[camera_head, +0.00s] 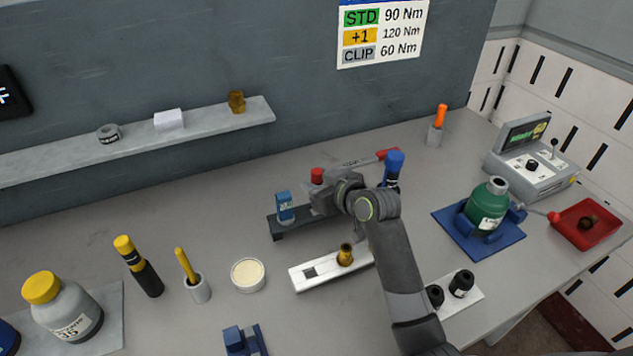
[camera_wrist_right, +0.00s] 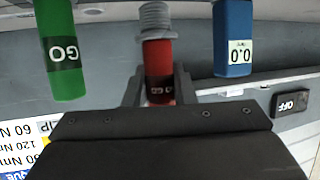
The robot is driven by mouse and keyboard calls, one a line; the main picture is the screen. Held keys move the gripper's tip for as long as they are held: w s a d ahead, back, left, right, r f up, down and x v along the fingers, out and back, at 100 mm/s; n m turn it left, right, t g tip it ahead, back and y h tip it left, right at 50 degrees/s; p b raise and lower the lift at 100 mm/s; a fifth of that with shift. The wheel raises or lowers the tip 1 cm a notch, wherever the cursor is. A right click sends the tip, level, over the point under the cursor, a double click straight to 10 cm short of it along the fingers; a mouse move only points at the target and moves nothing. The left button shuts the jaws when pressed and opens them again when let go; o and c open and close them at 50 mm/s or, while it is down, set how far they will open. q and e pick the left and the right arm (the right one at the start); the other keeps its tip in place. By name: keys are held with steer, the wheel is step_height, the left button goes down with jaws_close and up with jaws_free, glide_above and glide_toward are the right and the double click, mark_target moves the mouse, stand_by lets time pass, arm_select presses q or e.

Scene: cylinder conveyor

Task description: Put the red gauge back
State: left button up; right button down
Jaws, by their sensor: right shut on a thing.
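The red gauge shows in the right wrist view (camera_wrist_right: 158,62) as a red handle with a grey threaded end, between my right gripper's fingers (camera_wrist_right: 158,90). In the head view only its red top (camera_head: 317,174) shows beside my right gripper (camera_head: 322,198), which is shut on it above the dark rack (camera_head: 290,230). A blue gauge (camera_head: 285,207) stands at the rack's left end. The wrist view shows it on one side (camera_wrist_right: 234,40) and a green gauge (camera_wrist_right: 62,50) on the other. My gripper hides the rack's middle, so I cannot tell whether the red gauge touches it.
A white block with a brass fitting (camera_head: 345,256) lies in front of the rack. A red-ended tool (camera_head: 386,154) lies behind, and a blue-topped tool (camera_head: 394,162) stands beside my arm. A green bottle (camera_head: 487,205) sits on a blue base at right. A round white tub (camera_head: 248,274) stands at front left.

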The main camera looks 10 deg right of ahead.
steer(key=shift+f+b, duration=1)
steer(key=shift+f, duration=0.8)
steer(key=c, duration=1.1)
jaws_free()
steer(key=shift+r+p, duration=2.85)
steer(key=shift+r, duration=0.1)
steer(key=shift+r, duration=0.1)
